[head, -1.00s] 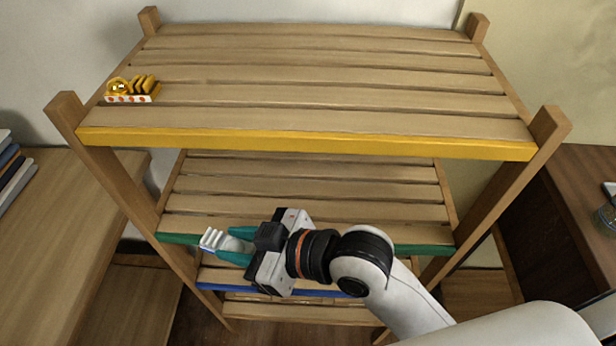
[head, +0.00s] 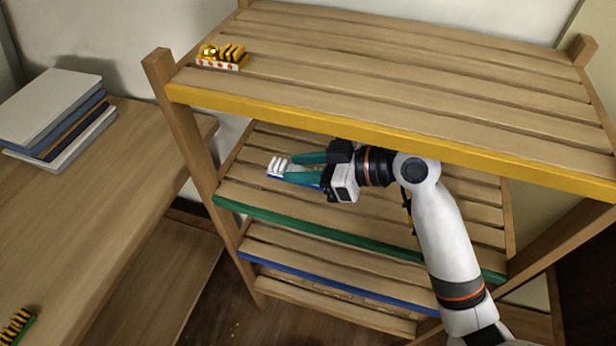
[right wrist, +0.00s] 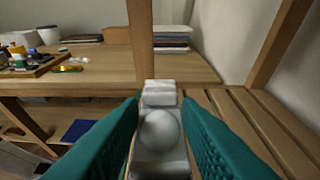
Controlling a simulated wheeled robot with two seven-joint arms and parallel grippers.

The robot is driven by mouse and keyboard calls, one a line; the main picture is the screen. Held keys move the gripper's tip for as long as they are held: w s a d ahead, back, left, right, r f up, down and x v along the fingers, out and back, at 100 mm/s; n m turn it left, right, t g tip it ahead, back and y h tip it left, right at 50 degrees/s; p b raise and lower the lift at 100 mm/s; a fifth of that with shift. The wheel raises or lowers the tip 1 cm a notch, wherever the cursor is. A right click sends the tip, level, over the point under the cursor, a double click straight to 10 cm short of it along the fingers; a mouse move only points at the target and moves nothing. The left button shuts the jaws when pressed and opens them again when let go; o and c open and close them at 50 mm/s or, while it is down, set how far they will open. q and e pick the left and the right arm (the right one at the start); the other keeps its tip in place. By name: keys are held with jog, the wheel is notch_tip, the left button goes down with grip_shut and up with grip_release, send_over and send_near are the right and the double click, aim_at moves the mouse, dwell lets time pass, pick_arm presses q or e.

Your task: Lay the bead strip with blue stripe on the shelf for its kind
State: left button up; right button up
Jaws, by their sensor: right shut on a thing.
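My right gripper (head: 286,168) is shut on the white bead strip (head: 276,166), which has ridges at its end and a blue edge. In the right wrist view the strip (right wrist: 160,155) lies between the teal fingers, with a round white bead on it. The gripper is between the top shelf with the yellow edge (head: 380,137) and the shelf with the green edge (head: 300,230), over the latter's slats. I cannot tell whether the strip touches them. A shelf with a blue edge (head: 330,286) is below. My left gripper is not in view.
A yellow-and-white bead strip with red dots (head: 222,57) sits on the top shelf at the left. Stacked books (head: 60,115) and a yellow-and-black piece with a green edge (head: 17,325) are on the left table. The rack's front left post (head: 185,140) stands near the gripper.

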aim_at(307, 192)
jog(key=shift+w+d+f, duration=0.15)
jog(key=shift+w+f, duration=0.3)
jog(key=shift+f, duration=0.2)
jog(key=shift+w+d+f, duration=0.15)
jog(key=shift+w+f, duration=0.3)
jog(key=shift+f, duration=0.15)
jog(key=shift+s+f+p, duration=0.15)
jog(key=shift+f+p, duration=0.2)
jog(key=shift+f, duration=0.25)
notch_tip(307, 192, down, 3)
jog(key=shift+r, duration=0.2)
jog(key=shift+w+f+p, duration=0.15)
jog(key=shift+w+p, duration=0.05)
jog(key=shift+p, duration=0.35)
jog(key=shift+f, duration=0.25)
jog(key=shift+f, duration=0.1)
jog(key=o, duration=1)
